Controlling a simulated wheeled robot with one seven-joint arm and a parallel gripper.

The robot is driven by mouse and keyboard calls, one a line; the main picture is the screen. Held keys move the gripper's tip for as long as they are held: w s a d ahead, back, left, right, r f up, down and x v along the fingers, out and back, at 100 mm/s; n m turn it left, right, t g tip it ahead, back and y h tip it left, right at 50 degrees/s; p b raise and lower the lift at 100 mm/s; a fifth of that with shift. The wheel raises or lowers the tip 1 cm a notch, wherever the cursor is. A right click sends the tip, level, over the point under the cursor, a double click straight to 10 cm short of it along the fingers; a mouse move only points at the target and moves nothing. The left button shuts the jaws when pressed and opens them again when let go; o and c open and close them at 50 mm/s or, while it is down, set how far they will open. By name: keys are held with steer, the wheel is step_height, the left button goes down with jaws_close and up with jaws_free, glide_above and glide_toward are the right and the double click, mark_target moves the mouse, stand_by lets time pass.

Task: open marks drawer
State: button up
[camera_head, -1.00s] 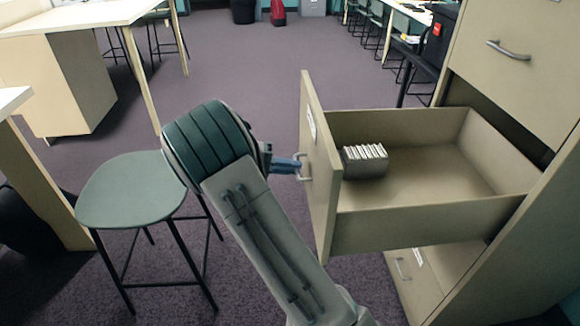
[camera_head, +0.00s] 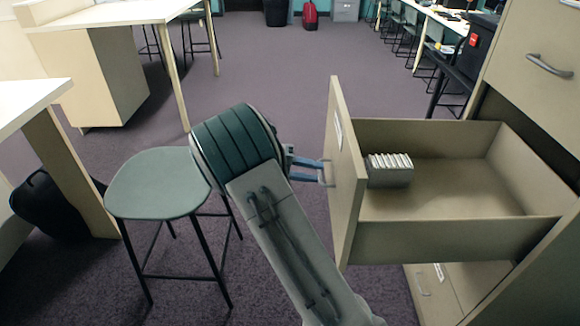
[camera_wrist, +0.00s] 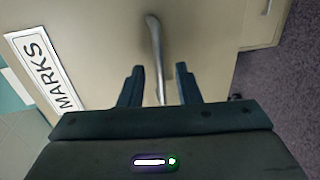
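The marks drawer (camera_head: 440,242) is pulled well out of the cabinet, with its inside in view. Its label reading MARKS (camera_wrist: 45,70) is on the drawer front, left of the handle in the wrist view. A stack of pale grey cards or blocks (camera_head: 390,172) stands in the drawer just behind the front panel. My gripper (camera_wrist: 160,68) is open. Its two fingers stand apart on either side of the drawer handle (camera_wrist: 154,40), with visible gaps. In the head view my gripper (camera_head: 314,171) is at the handle on the outer face of the drawer front.
The cabinet's upper drawer (camera_head: 535,95) is shut, and a lower drawer (camera_head: 440,290) with a handle sits below the open one. A green stool (camera_head: 160,182) stands left of my arm. Tables (camera_head: 110,12) are at the left. Carpet (camera_head: 300,75) is clear beyond the drawer.

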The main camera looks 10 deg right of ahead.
steer(key=p+v, duration=0.1)
steer(key=v, duration=1.2)
steer(key=shift+f, duration=0.1)
